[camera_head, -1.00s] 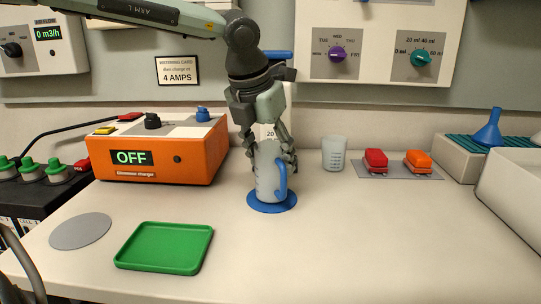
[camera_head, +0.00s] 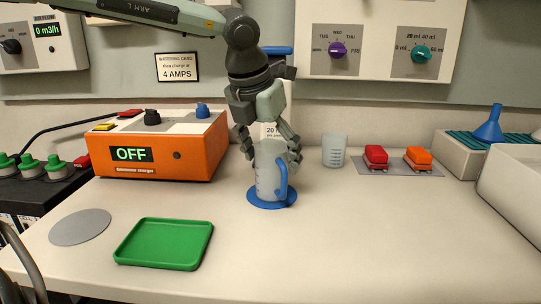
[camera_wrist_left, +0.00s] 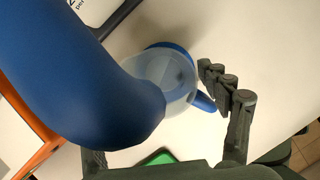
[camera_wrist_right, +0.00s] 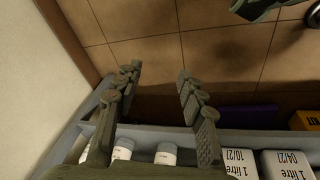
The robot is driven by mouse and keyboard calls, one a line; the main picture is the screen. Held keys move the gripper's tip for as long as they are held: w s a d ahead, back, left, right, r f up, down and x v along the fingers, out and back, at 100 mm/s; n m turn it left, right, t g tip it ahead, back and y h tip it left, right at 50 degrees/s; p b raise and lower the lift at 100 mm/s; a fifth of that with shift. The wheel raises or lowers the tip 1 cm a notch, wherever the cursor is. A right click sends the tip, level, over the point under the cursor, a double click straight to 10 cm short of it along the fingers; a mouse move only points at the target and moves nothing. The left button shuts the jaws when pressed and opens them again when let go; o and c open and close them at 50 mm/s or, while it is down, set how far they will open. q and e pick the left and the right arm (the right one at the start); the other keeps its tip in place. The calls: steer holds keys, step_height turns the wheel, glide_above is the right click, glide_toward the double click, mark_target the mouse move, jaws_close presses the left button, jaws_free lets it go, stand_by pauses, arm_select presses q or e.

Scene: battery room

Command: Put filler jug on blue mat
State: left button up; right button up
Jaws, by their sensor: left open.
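The filler jug (camera_head: 267,178) is a translucent pale cup with a blue handle, standing upright on the round blue mat (camera_head: 257,204). My left gripper (camera_head: 271,155) is above the jug, with its open fingers on either side of the rim. In the left wrist view, the jug (camera_wrist_left: 172,72) and its handle (camera_wrist_left: 205,103) show beside one finger. A large blue shape (camera_wrist_left: 85,90) hides the other side. My right gripper (camera_wrist_right: 158,75) is open and empty in its own wrist view, over floor and a shelf edge.
A green tray (camera_head: 165,245) and a grey disc (camera_head: 80,227) lie on the left. The orange charger (camera_head: 160,150) stands behind them. A beaker (camera_head: 334,151) and red and orange connectors (camera_head: 376,158) stand right of the jug. The front right is clear.

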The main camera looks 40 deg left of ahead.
arm_select(q)
steer(key=shift+r, duration=0.15)
arm_select(e)
steer(key=shift+r, duration=0.1)
arm_select(q)
steer(key=shift+r, duration=0.35)
steer(key=v, duration=1.1)
steer(key=shift+s+r, duration=0.15)
steer(key=shift+s, duration=0.05)
arm_select(e)
steer(key=shift+f, duration=0.5)
